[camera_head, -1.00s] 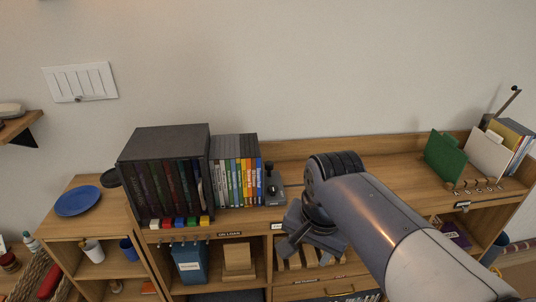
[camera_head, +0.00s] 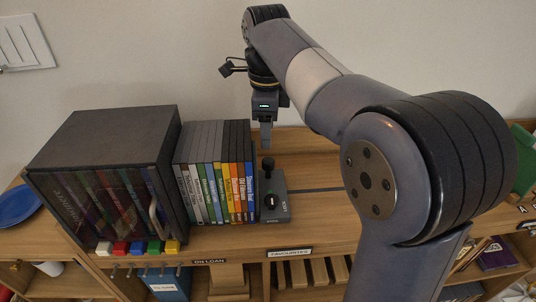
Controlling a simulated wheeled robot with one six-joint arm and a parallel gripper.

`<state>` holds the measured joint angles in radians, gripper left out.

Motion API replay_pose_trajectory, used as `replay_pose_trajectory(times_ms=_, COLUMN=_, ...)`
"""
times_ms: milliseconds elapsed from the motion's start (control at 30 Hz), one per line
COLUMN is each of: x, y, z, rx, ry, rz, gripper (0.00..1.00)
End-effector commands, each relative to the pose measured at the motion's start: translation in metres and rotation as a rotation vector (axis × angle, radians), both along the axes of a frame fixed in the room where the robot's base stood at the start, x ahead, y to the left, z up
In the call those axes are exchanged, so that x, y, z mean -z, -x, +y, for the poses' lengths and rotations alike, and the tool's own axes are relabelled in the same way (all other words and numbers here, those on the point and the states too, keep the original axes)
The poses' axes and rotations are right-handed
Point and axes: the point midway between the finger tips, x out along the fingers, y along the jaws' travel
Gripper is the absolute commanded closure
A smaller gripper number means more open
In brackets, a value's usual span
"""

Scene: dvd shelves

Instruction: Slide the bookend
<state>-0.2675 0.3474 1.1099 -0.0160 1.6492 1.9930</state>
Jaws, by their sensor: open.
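The bookend (camera_head: 276,207) is a dark grey block with an upright post and black knob. It stands on the wooden shelf top at the right end of a row of DVDs (camera_head: 216,180). The DVDs stand upright with coloured spines, close beside it. My gripper (camera_head: 266,135) points down above and slightly behind the bookend's knob, apart from it as far as I can see. It is open and empty; its fingers look narrow from this side, and the gap between them is hard to see.
A dark glass-fronted case (camera_head: 105,175) stands left of the DVDs, with coloured blocks (camera_head: 137,248) before it. A dark slot (camera_head: 318,190) runs right from the bookend along the clear shelf top. A blue plate (camera_head: 17,205) lies far left.

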Motion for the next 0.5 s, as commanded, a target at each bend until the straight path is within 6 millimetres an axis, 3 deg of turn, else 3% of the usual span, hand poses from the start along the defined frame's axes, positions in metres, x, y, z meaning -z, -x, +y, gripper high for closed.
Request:
replay_pose_trajectory(times_ms=300, x=0.062, y=-0.001, z=-0.001, rx=-0.001, ry=0.001, rz=0.003, gripper=0.5)
replay_pose_trajectory(times_ms=500, x=0.084, y=-0.003, z=-0.001, rx=-0.002, ry=0.0, rz=0.001, gripper=0.5)
